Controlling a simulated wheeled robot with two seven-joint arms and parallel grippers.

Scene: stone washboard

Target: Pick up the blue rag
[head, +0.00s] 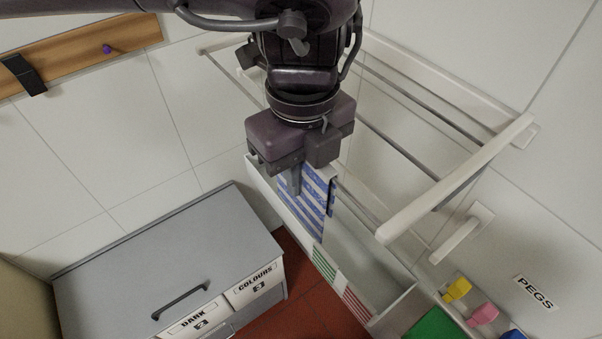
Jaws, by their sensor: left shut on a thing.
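The blue rag (305,204), blue with white stripes, hangs at the upper part of a long narrow pale trough in the head view. My left gripper (297,180) comes down from the top and is shut on the rag's upper edge. The gripper hides part of the rag's top. The rag's lower part hangs at the trough's front wall; whether it touches the wall is hard to tell. My right gripper is not in view.
A green-striped cloth (325,265) and a red-striped cloth (356,305) hang farther along the trough (365,260). A drying rack (455,185) juts from the wall at right. A grey laundry cabinet (165,255) stands at lower left. Coloured pegs (457,289) are at lower right.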

